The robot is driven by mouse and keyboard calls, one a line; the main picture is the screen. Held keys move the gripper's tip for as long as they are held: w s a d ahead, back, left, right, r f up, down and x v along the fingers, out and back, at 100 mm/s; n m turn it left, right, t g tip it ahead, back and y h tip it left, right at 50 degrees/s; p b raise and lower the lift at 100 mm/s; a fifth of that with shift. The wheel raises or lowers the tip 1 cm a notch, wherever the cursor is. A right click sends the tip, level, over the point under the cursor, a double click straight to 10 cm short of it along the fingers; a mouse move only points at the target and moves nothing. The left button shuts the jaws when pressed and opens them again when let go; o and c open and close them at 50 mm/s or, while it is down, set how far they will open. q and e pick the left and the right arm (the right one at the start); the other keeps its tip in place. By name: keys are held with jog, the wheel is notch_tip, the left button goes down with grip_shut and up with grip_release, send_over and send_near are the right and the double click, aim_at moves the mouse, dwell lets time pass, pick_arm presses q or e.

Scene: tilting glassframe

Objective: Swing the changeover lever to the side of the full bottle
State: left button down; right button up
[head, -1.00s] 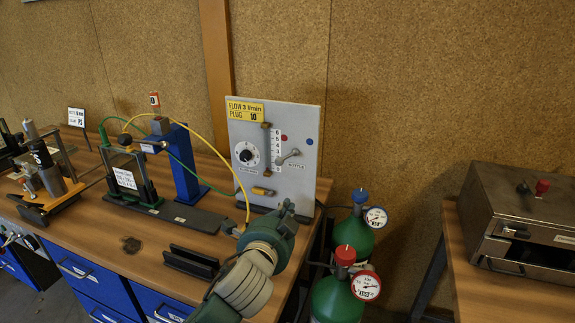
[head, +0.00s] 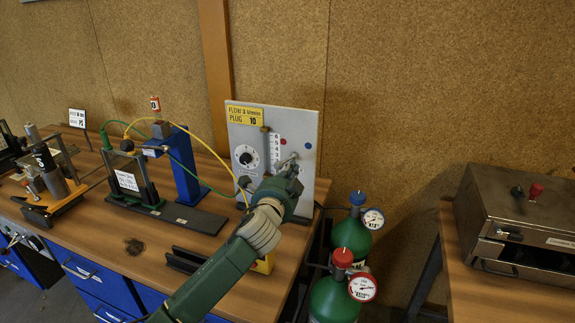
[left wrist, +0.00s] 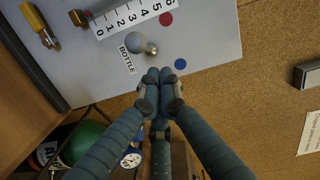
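The changeover lever (left wrist: 140,45) is a small metal lever on the grey panel (head: 237,190), beside a "BOTTLE" label. A red dot (left wrist: 166,19) and a blue dot (left wrist: 180,64) flank it on the panel. My left gripper (left wrist: 160,76) has its fingertips together, empty, just beside the lever with a small gap in the wrist view. In the head view the gripper (head: 285,178) partly hides the lever. A blue-capped green bottle (head: 352,238) and a red-capped green bottle (head: 335,302) stand beside the bench, each with a gauge; the needles are too small to read. My right gripper is out of view.
The bench (head: 130,262) carries a blue stand (head: 187,170) with yellow and green hoses, left of the panel. A second table at the right holds a metal box (head: 525,215). A flow scale (left wrist: 125,17) sits near the lever. Corkboard wall stands behind.

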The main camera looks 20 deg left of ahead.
pick_arm(q)
jog(key=shift+a+f, duration=0.15)
jog(key=shift+a, duration=0.55)
jog(key=shift+w, duration=0.1)
jog(key=shift+a+p, duration=0.5)
jog(key=shift+a, duration=0.55)
